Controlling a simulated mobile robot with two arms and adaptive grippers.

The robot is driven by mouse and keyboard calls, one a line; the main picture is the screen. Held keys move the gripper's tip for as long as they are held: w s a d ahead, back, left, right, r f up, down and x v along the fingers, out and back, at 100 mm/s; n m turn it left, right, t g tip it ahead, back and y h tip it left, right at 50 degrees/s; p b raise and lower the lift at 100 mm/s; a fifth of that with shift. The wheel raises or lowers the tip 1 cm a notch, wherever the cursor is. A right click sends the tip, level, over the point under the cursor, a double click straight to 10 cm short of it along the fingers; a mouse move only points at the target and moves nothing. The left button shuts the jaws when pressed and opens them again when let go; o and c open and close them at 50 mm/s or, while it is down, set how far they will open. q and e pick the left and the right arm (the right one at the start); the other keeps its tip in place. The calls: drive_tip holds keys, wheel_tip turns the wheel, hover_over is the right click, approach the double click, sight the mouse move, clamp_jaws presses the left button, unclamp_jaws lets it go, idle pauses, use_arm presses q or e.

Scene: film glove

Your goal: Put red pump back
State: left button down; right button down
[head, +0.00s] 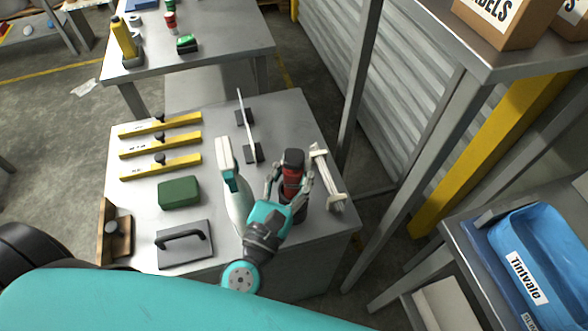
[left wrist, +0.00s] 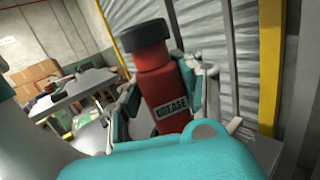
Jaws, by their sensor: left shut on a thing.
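The red pump (head: 291,178) is a red cylinder with a dark top, standing near the right edge of the grey table. In the left wrist view the red pump (left wrist: 162,85) shows a black cap and a label ending in "EASE". My left gripper (head: 290,186) is shut on it, with fingers on both sides; the fingers also show in the left wrist view (left wrist: 165,100). The pump looks nearly upright. Its lower end is hidden by the gripper, and I cannot tell whether it touches the table. My right gripper is not in view.
A shelf post (head: 358,90) stands close to the right.

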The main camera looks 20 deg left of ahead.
use_arm(q)
drive_tip(key=shift+f, duration=0.15)
drive_tip(key=c, duration=1.3)
unclamp_jaws()
drive_tip(key=o, duration=0.4)
drive_tip(key=shift+o, duration=0.2)
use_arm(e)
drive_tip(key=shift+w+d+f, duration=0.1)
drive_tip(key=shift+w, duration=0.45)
use_arm(q)
drive_tip(key=shift+r, duration=0.2)
drive_tip(key=s+a+f+b, duration=0.1)
drive_tip(key=s+b, duration=0.4)
drive_tip(key=s, duration=0.7)
drive_tip(key=shift+f+b, duration=0.3)
drive_tip(key=shift+f, duration=0.15)
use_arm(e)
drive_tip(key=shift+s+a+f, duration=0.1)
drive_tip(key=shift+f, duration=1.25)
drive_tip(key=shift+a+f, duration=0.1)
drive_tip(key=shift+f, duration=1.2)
